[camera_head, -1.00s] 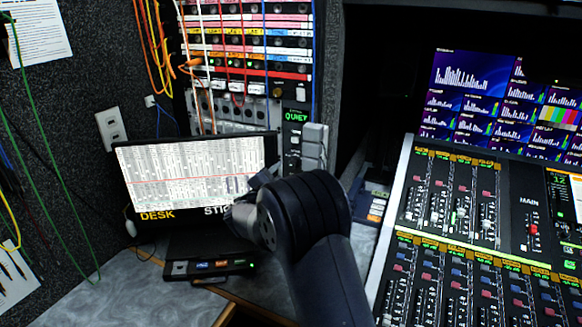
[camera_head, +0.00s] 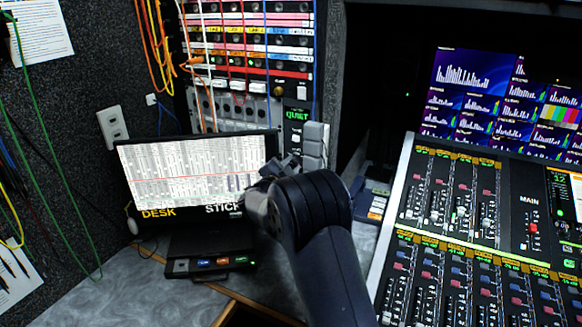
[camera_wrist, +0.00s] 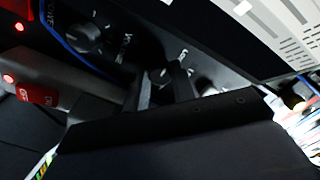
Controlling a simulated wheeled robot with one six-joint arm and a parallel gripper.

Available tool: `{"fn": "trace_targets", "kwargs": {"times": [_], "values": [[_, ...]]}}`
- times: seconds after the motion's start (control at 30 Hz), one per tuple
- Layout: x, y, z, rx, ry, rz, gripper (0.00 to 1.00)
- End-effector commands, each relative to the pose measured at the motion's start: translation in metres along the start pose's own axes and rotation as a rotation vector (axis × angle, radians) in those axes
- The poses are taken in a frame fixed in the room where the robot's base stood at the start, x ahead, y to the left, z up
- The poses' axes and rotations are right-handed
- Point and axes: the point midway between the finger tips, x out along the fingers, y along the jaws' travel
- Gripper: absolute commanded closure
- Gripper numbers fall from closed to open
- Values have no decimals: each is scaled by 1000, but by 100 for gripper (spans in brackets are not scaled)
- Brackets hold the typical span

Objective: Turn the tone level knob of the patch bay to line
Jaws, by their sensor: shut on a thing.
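The patch bay (camera_head: 246,68) stands at the back, with rows of jacks, coloured label strips and hanging cords. My gripper (camera_head: 286,162) is in front of the lower right part of the equipment, partly hidden by my own wrist. In the wrist view, my gripper (camera_wrist: 163,84) is shut on a small dark knob (camera_wrist: 161,74) with a pale mark, on a black panel. A finger covers part of the knob. A larger dark knob (camera_wrist: 88,38) sits to its left, apart from the fingers.
A lit screen (camera_head: 190,168) stands left of my gripper, above a small black box (camera_head: 209,258) on the desk. A unit with a green QUIET display (camera_head: 296,115) is close behind. The mixing console (camera_head: 450,215) fills the right side. Cables hang at left.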

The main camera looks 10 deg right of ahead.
Motion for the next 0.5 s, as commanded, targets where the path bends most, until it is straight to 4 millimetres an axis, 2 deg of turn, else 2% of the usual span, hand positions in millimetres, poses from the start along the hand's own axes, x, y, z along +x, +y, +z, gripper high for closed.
{"fn": "trace_targets", "kwargs": {"times": [0.03,0.23,0.5], "values": [[0,0,0,0,0,0,83],[0,0,0,0,0,0,98],[0,-1,-1,-35,0,1,98]]}}
